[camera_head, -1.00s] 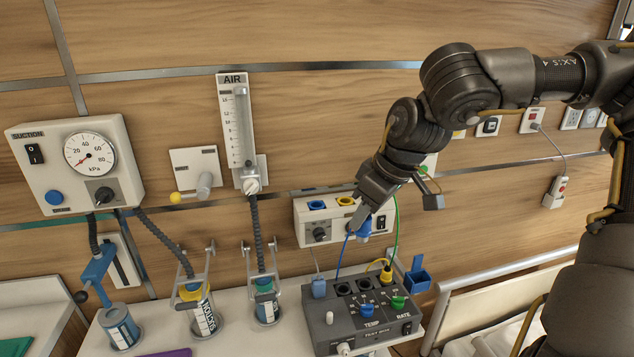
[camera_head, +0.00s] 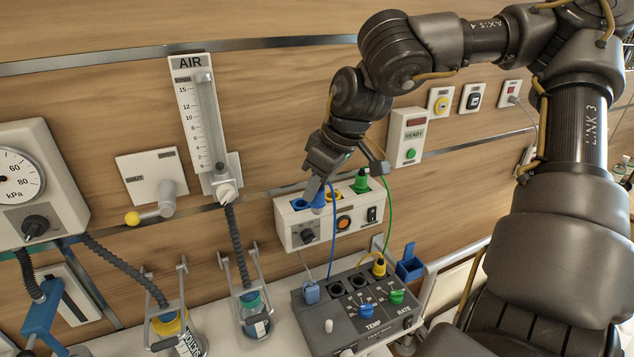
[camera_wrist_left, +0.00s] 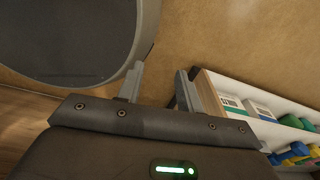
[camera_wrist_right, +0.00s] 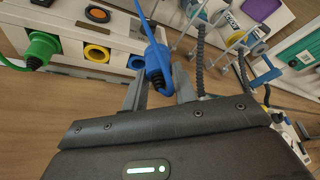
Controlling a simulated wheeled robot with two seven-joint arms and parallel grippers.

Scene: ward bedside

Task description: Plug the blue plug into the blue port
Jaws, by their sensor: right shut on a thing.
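My right gripper (camera_head: 315,193) is shut on the blue plug (camera_head: 319,201), whose blue cable hangs towards the grey test box. The plug is close to the blue port (camera_head: 298,204), at the left of the white panel box. The right wrist view shows the blue plug (camera_wrist_right: 157,62) in front of my fingers, just right of the blue port (camera_wrist_right: 136,62). The port's opening is uncovered there; the plug appears beside it, not in it. My left gripper (camera_wrist_left: 158,88) is open and empty in the left wrist view; the head view does not show it.
The white panel box (camera_head: 291,233) also has a yellow port (camera_wrist_right: 97,53) and a green plug (camera_head: 361,182) at its right. Below stands the grey test box (camera_head: 325,338) with a yellow plug (camera_head: 379,267). The AIR flowmeter (camera_head: 203,120) is left of the gripper.

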